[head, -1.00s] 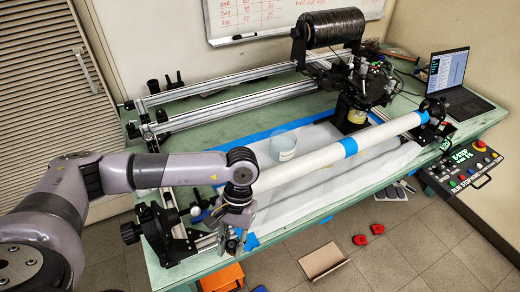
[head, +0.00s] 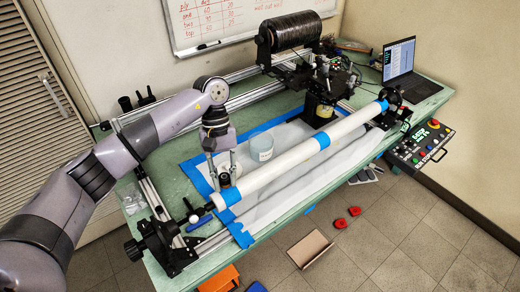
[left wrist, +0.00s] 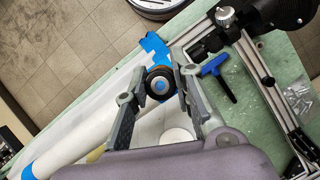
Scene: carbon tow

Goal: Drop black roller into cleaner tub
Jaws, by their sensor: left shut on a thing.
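My left gripper (head: 224,168) points down at the near-left end of the long white tube. In the left wrist view its fingers (left wrist: 158,88) are shut on the black roller (left wrist: 158,82), a dark round end with an orange ring. In the head view the roller is small and partly hidden by the fingers, with a bit of orange showing. The clear cleaner tub (head: 261,146) with a pale label stands on the white sheet behind the tube, a little right of the gripper. The roller is outside the tub. My right gripper is not in view.
The white tube (head: 285,160) with blue tape bands runs diagonally across the bench. A blue T-handle tool (left wrist: 214,72) lies near the left end fixture. A black spool (head: 297,33), winding carriage and laptop (head: 398,60) are farther back. A pale flat disc (left wrist: 177,135) shows below the gripper.

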